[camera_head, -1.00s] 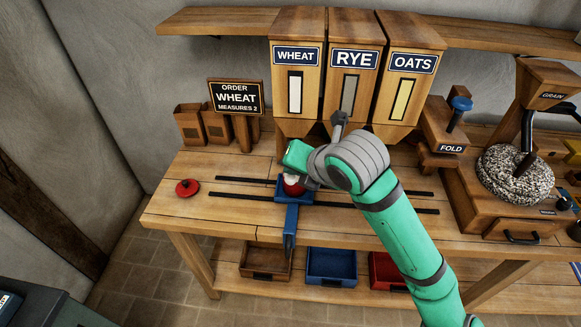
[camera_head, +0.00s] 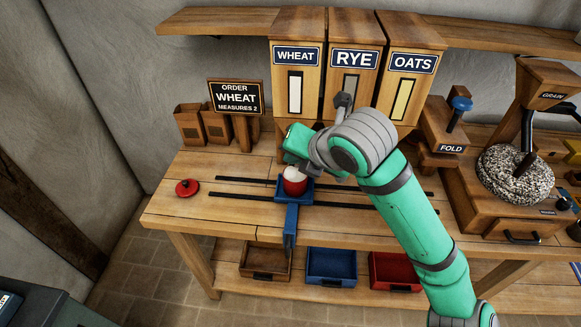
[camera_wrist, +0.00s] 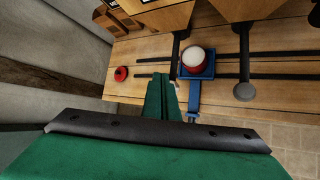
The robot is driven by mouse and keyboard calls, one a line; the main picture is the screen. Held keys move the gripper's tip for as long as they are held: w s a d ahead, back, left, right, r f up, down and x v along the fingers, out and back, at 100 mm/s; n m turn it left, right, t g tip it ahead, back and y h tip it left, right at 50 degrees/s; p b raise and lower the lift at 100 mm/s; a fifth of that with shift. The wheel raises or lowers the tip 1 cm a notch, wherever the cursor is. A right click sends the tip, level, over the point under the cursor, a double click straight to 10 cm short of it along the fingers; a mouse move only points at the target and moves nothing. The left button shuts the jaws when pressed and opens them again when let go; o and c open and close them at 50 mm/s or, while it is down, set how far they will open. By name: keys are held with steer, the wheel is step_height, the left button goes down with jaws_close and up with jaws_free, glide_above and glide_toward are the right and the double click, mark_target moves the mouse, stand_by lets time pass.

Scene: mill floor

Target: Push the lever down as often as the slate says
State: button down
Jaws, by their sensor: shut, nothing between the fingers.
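The slate (camera_head: 236,97) reads "ORDER WHEAT MEASURES 2". The wheat hopper (camera_head: 297,42) stands behind the blue carriage. In the wrist view a dark lever (camera_wrist: 177,45) runs down from this hopper beside the cup; its end is hidden near my fingers. A red cup (camera_head: 294,187) with pale contents sits upright on the blue carriage (camera_head: 293,215) below the wheat hopper. My gripper (camera_wrist: 163,78) is shut and empty, left of the carriage in the wrist view. In the head view its green end (camera_head: 297,140) is above the cup; I cannot tell whether it touches the lever.
The rye hopper (camera_head: 353,25) and oats hopper (camera_head: 410,35) stand to the right. Another lever with a round grey knob (camera_wrist: 244,91) shows in the wrist view. A red lid (camera_head: 187,188) lies on the left. Dark rails (camera_head: 232,198) cross the bench.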

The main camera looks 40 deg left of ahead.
steer(key=shift+r, duration=0.1)
steer(key=shift+r, duration=2.4)
